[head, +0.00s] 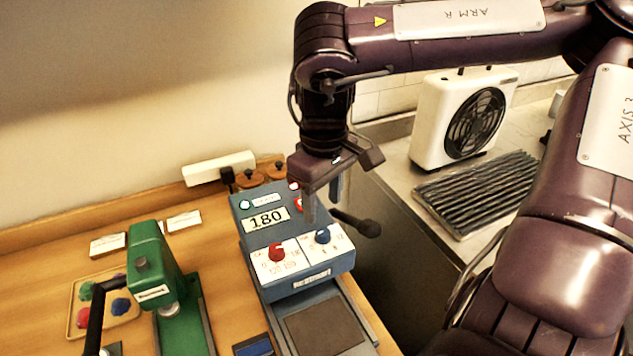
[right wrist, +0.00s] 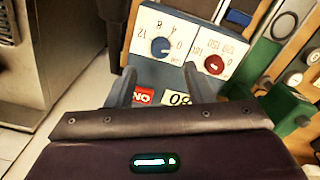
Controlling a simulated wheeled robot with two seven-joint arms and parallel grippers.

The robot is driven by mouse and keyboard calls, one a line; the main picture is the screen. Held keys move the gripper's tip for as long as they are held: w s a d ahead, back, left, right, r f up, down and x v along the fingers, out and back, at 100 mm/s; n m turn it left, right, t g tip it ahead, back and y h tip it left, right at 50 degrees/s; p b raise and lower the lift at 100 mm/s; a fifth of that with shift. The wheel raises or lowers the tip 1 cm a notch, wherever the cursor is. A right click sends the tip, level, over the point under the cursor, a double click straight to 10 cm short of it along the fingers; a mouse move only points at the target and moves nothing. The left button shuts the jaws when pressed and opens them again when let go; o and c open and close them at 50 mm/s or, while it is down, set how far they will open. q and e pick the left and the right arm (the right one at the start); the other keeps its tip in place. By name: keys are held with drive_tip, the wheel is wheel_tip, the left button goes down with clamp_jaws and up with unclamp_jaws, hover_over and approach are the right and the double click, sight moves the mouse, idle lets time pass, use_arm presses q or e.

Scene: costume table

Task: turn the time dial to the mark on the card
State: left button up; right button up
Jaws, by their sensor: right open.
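The blue-grey heat press control box (head: 300,272) stands on the wooden table and its display reads 180. Its front has two dials on white scale plates. The blue dial (head: 323,236), with a scale of 0, 4, 8 and 12, also shows in the right wrist view (right wrist: 160,47); I take it as the time dial. The red dial (head: 277,252) beside it has a scale up to 180. My right gripper (head: 322,202) is open and empty, above and behind the blue dial, apart from it. Two small white cards (head: 107,244) (head: 184,221) lie at the left; their marks are unreadable. My left gripper is out of view.
A green press (head: 150,270) with a black handle stands left of the box, by a tray (head: 83,290) of coloured pieces. A black-handled part (head: 358,222) sticks out right of the box. A white fan (head: 462,115) and a dark ribbed mat (head: 480,192) occupy the right counter.

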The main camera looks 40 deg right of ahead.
sight(323, 231)
drive_tip(key=f, duration=0.4)
drive_tip(key=shift+s+a+p, duration=0.1)
drive_tip(key=shift+s+p, duration=0.25)
drive_tip(key=shift+p, duration=0.05)
drive_tip(key=shift+w+f, duration=0.15)
drive_tip(key=shift+f, duration=0.35)
drive_tip(key=shift+w+f, duration=0.15)
drive_tip(key=shift+f, duration=0.55)
drive_tip(key=shift+s, duration=0.1)
drive_tip(key=c, duration=0.5)
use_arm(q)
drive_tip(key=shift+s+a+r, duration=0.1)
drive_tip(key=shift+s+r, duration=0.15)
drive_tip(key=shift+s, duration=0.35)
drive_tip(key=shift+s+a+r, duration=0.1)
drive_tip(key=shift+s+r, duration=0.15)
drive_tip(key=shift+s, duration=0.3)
use_arm(e)
drive_tip(key=c, duration=0.5)
